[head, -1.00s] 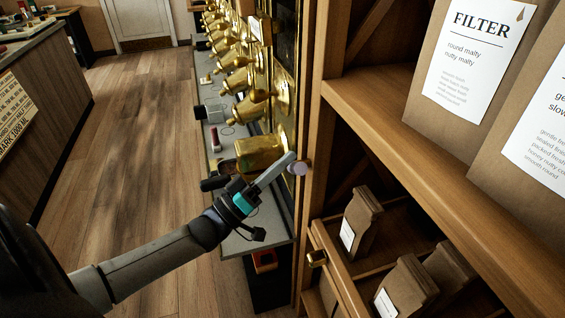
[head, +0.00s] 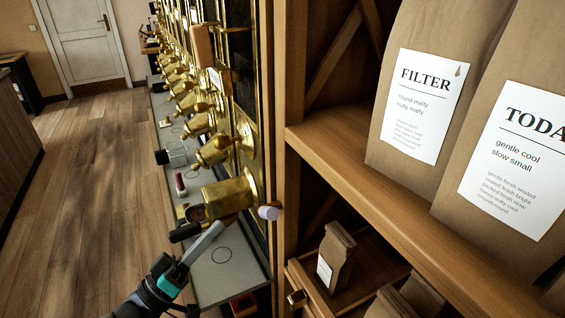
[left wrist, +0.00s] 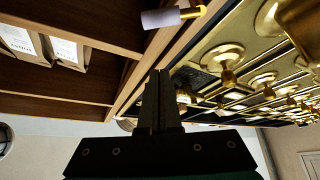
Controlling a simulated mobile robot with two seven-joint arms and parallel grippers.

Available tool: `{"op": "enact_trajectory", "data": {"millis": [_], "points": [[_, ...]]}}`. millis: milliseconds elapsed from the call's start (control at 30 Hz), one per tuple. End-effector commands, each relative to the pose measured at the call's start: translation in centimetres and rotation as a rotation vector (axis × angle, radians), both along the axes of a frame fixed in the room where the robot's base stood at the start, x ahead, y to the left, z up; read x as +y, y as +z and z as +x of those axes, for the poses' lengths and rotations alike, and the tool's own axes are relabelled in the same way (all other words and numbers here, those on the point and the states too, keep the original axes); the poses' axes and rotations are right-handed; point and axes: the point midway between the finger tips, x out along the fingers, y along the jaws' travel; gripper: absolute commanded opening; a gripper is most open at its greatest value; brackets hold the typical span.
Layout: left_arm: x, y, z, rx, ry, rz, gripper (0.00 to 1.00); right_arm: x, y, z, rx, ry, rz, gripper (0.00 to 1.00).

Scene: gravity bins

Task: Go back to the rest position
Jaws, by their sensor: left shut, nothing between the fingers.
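My left gripper (head: 218,230) is low in the head view, its fingers shut together with nothing between them. Its tip appears just below the large brass spout (head: 228,197) and left of the pale knob (head: 269,213); I cannot tell the exact gap. In the left wrist view the shut fingers (left wrist: 158,76) point up the picture toward the wooden shelf edge, and the pale knob on its brass stem (left wrist: 162,18) shows above them, apart from them. My right gripper is not in view.
A row of brass dispensers (head: 213,150) runs back above a narrow grey counter (head: 225,275). The wooden shelf (head: 350,150) at right holds large paper bags (head: 490,110) and a small bag (head: 335,258) below. The wood floor (head: 95,190) at left is clear.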

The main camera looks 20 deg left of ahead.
Motion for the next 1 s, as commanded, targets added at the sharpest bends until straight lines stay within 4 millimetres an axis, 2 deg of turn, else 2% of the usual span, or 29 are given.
{"op": "enact_trajectory", "data": {"millis": [167, 267, 367, 467, 500, 533, 600, 667, 700, 767, 800, 900, 1000], "points": [[0.1, -0.6, 0.1, 0.014, 0.013, 0.01, 0.0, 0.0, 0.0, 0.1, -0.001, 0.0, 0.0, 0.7], [0.6, -3.5, 0.4, 0.082, 0.072, 0.061, 0.0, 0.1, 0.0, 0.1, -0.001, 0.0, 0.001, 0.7], [1.5, -9.3, 0.5, 0.221, 0.167, 0.164, 0.0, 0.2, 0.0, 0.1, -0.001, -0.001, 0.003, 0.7], [2.2, -16.8, -0.5, 0.411, 0.258, 0.302, 0.0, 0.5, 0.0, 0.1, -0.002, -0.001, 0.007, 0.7], [2.2, -19.8, -1.2, 0.489, 0.282, 0.361, 0.0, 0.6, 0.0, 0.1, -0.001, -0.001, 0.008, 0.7], [2.2, -22.0, -1.9, 0.548, 0.296, 0.403, 0.0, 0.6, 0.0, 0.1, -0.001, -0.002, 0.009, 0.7], [1.9, -27.0, -4.0, 0.688, 0.311, 0.501, 0.0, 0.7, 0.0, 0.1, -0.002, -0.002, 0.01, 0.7], [1.3, -31.1, -6.3, 0.806, 0.305, 0.586, 0.0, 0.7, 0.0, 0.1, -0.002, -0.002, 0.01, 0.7], [0.7, -33.6, -7.9, 0.883, 0.294, 0.64, 0.0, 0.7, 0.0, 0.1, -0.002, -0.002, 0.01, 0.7], [-0.3, -37.1, -10.7, 0.998, 0.263, 0.723, 0.0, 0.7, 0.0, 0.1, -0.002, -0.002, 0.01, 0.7], [-1.2, -39.3, -12.8, 1.074, 0.232, 0.778, 0.0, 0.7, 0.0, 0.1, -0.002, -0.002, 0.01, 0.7], [-3.8, -43.7, -18.2, 1.247, 0.126, 0.909, 0.0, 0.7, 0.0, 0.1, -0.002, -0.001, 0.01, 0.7], [-6.3, -46.7, -23.4, 1.385, 0.0, 1.021, 0.0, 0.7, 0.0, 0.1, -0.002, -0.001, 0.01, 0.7]]}}
